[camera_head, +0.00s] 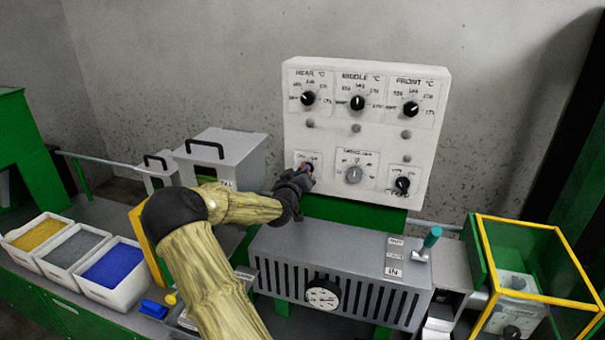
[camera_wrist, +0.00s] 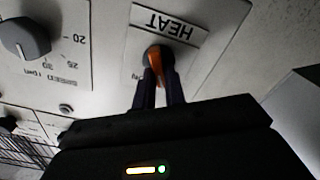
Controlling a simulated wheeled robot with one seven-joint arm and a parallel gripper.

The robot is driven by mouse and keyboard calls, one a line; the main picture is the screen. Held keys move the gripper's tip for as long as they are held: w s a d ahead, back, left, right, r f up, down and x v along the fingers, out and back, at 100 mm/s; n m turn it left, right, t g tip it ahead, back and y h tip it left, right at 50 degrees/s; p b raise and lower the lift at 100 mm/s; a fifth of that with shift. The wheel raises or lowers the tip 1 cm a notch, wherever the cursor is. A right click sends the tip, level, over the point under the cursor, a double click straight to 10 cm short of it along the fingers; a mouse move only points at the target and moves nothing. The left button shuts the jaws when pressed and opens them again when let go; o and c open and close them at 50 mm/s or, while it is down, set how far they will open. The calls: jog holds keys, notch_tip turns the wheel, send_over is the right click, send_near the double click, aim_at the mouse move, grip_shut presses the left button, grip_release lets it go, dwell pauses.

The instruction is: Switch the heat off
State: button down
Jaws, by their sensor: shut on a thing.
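The heat switch (camera_wrist: 160,64) is an orange-red lever on a dark round base, under a label reading HEAT, which appears upside down in the wrist view. My gripper (camera_wrist: 158,82) has its two dark fingers closed on the lever. I cannot tell the switch's on or off position.
A grey speed knob (camera_head: 354,175) sits right of the switch, with a black knob (camera_head: 402,184) further right. Three temperature knobs are above. A grey vented housing (camera_head: 340,268) with a teal-handled lever (camera_head: 431,239) stands below. Bins of pellets (camera_head: 62,266) are at the left.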

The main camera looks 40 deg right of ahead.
jog(key=shift+f, duration=0.1)
jog(key=c, duration=1.5)
grip_release()
jog(key=shift+o, duration=0.2)
jog(key=b+v, duration=0.3)
jog(key=v, duration=1.4)
jog(key=shift+s, duration=0.15)
jog(key=shift+a, duration=0.15)
